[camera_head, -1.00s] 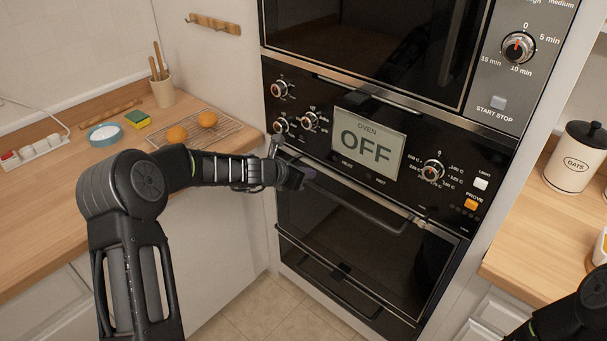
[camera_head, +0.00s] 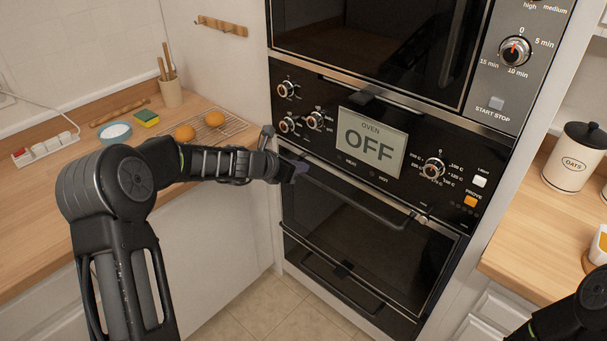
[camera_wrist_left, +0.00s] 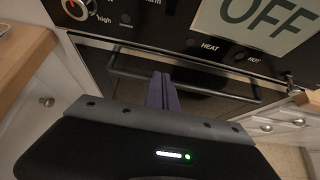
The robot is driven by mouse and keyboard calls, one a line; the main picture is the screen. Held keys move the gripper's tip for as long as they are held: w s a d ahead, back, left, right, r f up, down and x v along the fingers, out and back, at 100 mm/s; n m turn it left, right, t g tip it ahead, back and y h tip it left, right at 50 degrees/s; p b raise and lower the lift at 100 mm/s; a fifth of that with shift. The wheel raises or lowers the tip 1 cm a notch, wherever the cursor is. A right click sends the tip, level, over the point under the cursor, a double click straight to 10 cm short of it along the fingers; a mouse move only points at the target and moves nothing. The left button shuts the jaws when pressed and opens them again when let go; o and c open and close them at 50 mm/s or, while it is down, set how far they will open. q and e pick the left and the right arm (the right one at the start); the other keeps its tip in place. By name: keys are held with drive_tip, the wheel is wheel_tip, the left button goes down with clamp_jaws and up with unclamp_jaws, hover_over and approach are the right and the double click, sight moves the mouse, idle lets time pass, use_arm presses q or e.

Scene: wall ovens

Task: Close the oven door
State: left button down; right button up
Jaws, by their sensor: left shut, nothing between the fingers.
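The oven door (camera_head: 350,233) is a dark glass panel below the control panel, with a long black bar handle (camera_head: 360,202) near its top. It looks upright and flush or nearly flush with the oven front; a small gap cannot be ruled out. My left gripper (camera_head: 297,172) is at the left end of the handle, its fingers shut and empty. In the left wrist view the closed purple-grey fingers (camera_wrist_left: 162,92) point at the upper door, beside the handle bar (camera_wrist_left: 190,82). Contact cannot be told. My right gripper is not shown; only part of that arm is at the bottom right.
The oven display (camera_head: 371,142) reads OFF, with knobs beside it. A wooden counter (camera_head: 60,190) at left carries a wire rack (camera_head: 222,138) with buns. An oats canister (camera_head: 573,160) stands on the right counter. The floor (camera_head: 260,310) below is clear.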

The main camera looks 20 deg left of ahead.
use_arm(q)
drive_tip(key=r, duration=0.3)
drive_tip(key=s+r, duration=0.1)
drive_tip(key=r, duration=0.1)
drive_tip(key=shift+a+p, duration=0.25)
drive_tip(key=shift+p, duration=0.15)
drive_tip(key=s+d+f+m+g+y, duration=0.1)
drive_tip(key=s+d+f+m+g, duration=0.1)
drive_tip(key=s+f+m, duration=0.5)
drive_tip(key=s+d+f+m+g+y, duration=0.1)
drive_tip(key=s+d+f+m, duration=0.1)
drive_tip(key=s+f+m, duration=0.5)
drive_tip(key=s+d+f+m+g, duration=0.2)
drive_tip(key=f+m, duration=0.3)
drive_tip(key=f, duration=0.6)
drive_tip(key=s+d+f+m+g, duration=0.1)
drive_tip(key=s+d+f+m, duration=0.2)
drive_tip(key=s, duration=0.6)
drive_tip(key=s+d+f+m+g+h, duration=0.1)
drive_tip(key=s+d+f+m, duration=0.3)
drive_tip(key=s, duration=0.5)
drive_tip(key=s+d+f+m+g, duration=0.3)
drive_tip(key=s+d, duration=0.4)
drive_tip(key=s, duration=0.1)
drive_tip(key=shift+s+d+f+m+h, duration=0.3)
drive_tip(key=shift+s+m+h, duration=0.1)
